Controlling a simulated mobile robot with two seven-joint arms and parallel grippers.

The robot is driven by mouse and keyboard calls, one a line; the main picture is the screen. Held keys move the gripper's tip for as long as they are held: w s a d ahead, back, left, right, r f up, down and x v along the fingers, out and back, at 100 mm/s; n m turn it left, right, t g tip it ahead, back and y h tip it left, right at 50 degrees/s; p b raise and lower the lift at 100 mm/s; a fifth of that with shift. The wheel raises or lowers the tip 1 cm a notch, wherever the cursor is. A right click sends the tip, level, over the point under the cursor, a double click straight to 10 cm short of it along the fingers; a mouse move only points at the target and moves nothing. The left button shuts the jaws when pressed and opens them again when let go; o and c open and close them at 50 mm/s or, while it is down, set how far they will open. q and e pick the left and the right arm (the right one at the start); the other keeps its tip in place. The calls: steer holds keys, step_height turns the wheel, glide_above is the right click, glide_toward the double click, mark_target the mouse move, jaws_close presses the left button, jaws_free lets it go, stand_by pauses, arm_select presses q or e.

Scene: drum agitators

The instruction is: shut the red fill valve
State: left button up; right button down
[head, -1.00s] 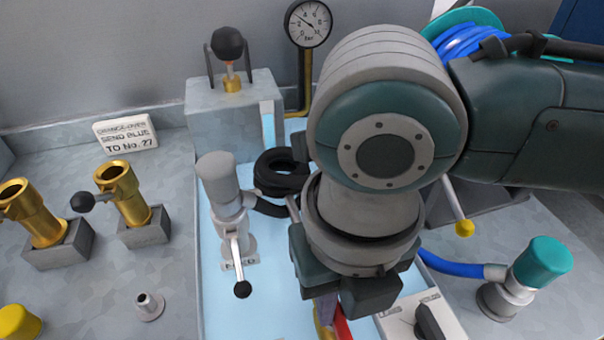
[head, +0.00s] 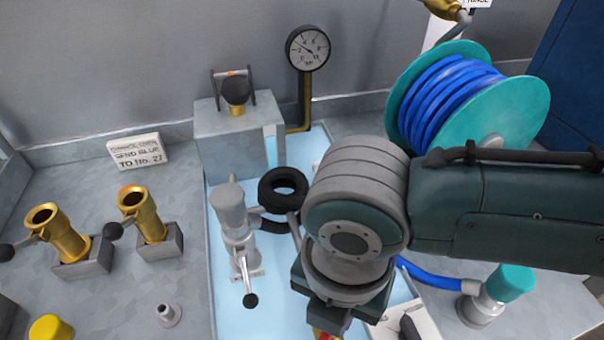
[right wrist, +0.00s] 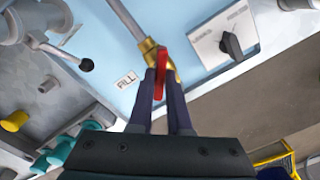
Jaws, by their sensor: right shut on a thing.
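The red fill valve handle (right wrist: 160,75) shows in the right wrist view, on a brass valve body (right wrist: 151,50) at the end of a grey pipe. A small FILL label (right wrist: 127,79) is beside it. My right gripper (right wrist: 162,84) has its two dark fingers shut on the red handle, one on each side. In the head view the valve is mostly hidden below my right arm; a bit of red and yellow (head: 324,334) shows at the bottom edge. The right gripper's fingers are hidden there. My left gripper is not in view.
A grey valve with a black-knobbed lever (head: 240,240) stands left of my right arm. A switch box (right wrist: 225,40) with a black knob is close to the fill valve. A blue hose reel (head: 450,95), a gauge (head: 307,48) and brass fittings (head: 142,215) stand around.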

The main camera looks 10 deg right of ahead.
steer(key=m+p, duration=0.2)
steer(key=m, duration=0.3)
steer(key=shift+r+m+p, duration=0.15)
steer(key=shift+m+p, duration=0.15)
steer(key=shift+p, duration=0.1)
steer(key=shift+m+p, duration=0.8)
steer(key=shift+m, duration=1.3)
steer(key=c, duration=0.9)
jaws_free()
steer(key=shift+o, duration=0.2)
